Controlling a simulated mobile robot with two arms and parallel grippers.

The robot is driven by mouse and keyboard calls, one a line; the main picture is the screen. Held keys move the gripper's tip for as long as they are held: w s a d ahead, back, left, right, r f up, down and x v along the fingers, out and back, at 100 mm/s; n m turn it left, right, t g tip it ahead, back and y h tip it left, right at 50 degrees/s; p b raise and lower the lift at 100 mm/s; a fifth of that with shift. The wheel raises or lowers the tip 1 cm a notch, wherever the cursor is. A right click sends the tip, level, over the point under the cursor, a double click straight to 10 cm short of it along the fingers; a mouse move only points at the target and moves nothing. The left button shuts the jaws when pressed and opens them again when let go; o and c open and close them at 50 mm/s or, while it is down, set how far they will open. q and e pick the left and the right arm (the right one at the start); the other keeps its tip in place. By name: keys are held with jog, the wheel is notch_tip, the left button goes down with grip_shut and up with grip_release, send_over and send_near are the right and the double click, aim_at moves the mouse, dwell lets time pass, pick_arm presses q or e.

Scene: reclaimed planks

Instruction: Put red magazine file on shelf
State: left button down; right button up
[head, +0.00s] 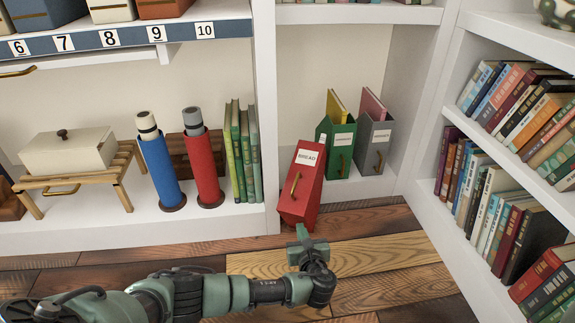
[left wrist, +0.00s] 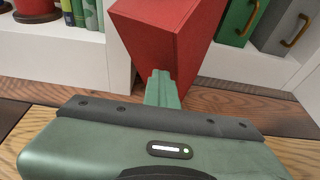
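The red magazine file (head: 302,188) has a white label and a brass handle. It tilts at the left end of the low shelf compartment (head: 352,190), its lower part out over the front edge. My left gripper (head: 303,236) is just below and in front of the file's base. In the left wrist view the green fingers (left wrist: 163,88) are together with no gap showing, their tips at the lower part of the red file (left wrist: 160,40). I cannot tell whether they touch it. My right gripper is out of view.
A green file (head: 336,150) and a grey file (head: 373,148) stand on the shelf to the right. An upright divider (head: 265,120) is on the left, with green books (head: 243,155) beyond it. A bookcase (head: 450,205) stands at right.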

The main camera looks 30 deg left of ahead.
pick_arm(q)
jog(key=shift+w+a+r, duration=0.15)
jog(key=shift+w+a, duration=0.05)
jog(key=shift+w, duration=0.15)
jog(key=s+d+p, duration=0.2)
jog(key=s+p, duration=0.1)
jog(key=shift+s+d, duration=0.15)
jog(key=shift+s, duration=0.05)
dwell(0.3)
